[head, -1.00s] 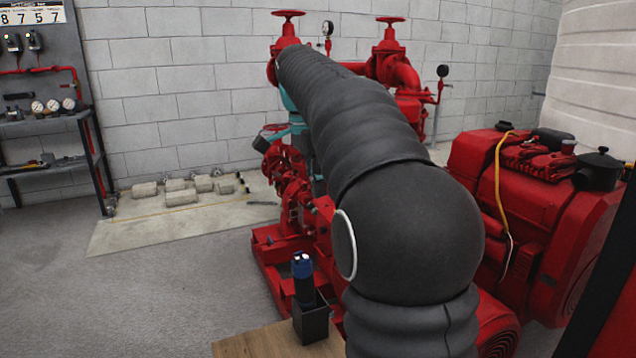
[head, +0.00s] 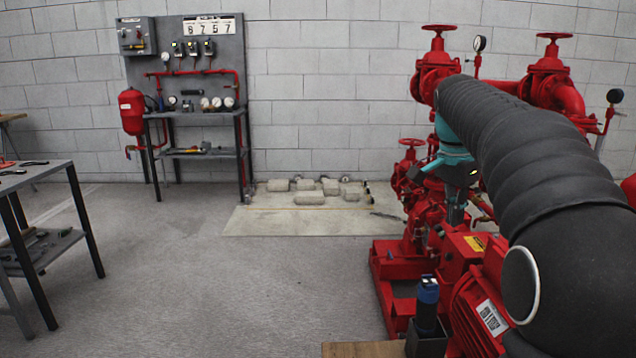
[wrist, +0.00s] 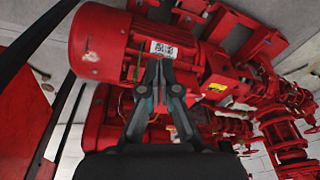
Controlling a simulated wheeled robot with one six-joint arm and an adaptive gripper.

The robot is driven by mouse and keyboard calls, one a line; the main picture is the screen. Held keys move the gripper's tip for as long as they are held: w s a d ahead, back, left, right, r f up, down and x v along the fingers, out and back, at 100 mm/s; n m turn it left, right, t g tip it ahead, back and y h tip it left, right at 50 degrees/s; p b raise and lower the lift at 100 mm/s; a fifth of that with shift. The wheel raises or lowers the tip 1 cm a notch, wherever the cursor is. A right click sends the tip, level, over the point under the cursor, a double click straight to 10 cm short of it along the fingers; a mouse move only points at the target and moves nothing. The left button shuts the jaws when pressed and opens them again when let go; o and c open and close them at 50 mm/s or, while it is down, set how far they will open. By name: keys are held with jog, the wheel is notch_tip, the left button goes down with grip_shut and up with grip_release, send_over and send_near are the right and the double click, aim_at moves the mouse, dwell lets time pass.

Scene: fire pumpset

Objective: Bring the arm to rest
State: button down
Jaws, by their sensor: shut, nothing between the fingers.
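My arm, in a black ribbed cover, reaches from the lower right of the head view towards the pumpset's far end, with a teal wrist part (head: 452,143) at its tip. My gripper (wrist: 160,64) shows in the wrist view with its fingertips together and nothing between them. Behind the fingertips is a red motor (wrist: 128,42) with a white label; I cannot tell how far off it is. The red pumpset (head: 395,285) stands on the right of the head view, and my arm covers part of it.
A workbench with gauges (head: 190,113) stands at the back wall. Pale blocks (head: 322,192) lie on a floor slab. A dark tool table (head: 38,190) is at the left. A blue-topped black cylinder (head: 427,300) stands in a holder near the front. The middle floor is clear.

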jog(key=s+a+f+n+t, duration=0.1)
jog(key=s+a+f+n, duration=0.3)
jog(key=s+f+n, duration=0.3)
jog(key=s+a+f+n+t+y, duration=0.1)
jog(key=s+a+f+n, duration=0.2)
jog(key=s, duration=0.7)
jog(key=s+a+f+n+t, duration=0.2)
jog(key=s+a+f, duration=0.3)
jog(key=s, duration=0.4)
jog(key=shift+s+f+n+t+y, duration=0.3)
jog(key=shift+s+n+y, duration=0.1)
jog(key=shift+n, duration=0.4)
